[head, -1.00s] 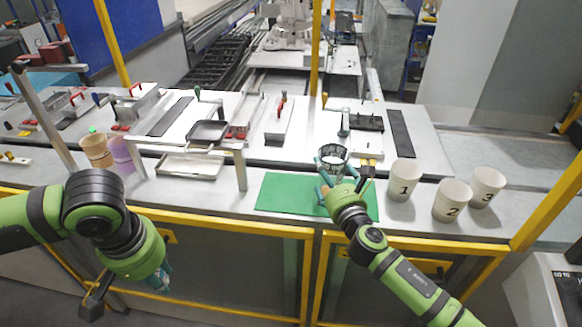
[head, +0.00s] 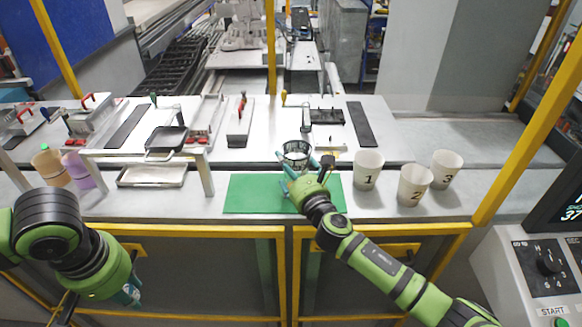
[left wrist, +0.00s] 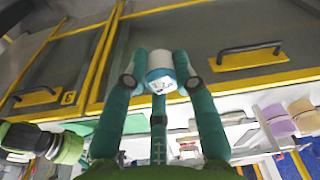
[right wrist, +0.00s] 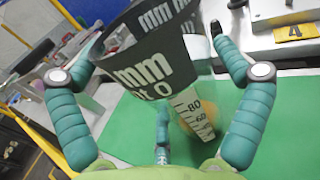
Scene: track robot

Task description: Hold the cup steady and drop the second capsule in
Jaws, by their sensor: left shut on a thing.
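The clear measuring cup (head: 297,149) with a dark printed band stands at the back of the green mat (head: 250,195). My right gripper (head: 303,172) is at the cup, its fingers on either side. In the right wrist view the cup (right wrist: 160,60) is tilted in the picture between the fingers; firm contact cannot be told. A blurred orange thing (right wrist: 197,118) shows through its clear wall. My left gripper (head: 128,296) hangs low at the left, in front of the bench and away from the cup. In the left wrist view it is shut on a white and teal capsule (left wrist: 160,76).
White cups numbered 1 (head: 367,170), 2 (head: 414,186) and 3 (head: 446,168) stand right of the mat. A metal frame (head: 150,153) and a tray (head: 152,176) are to its left, with tan (head: 50,167) and purple (head: 78,168) containers beyond. A yellow rail runs along the bench front.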

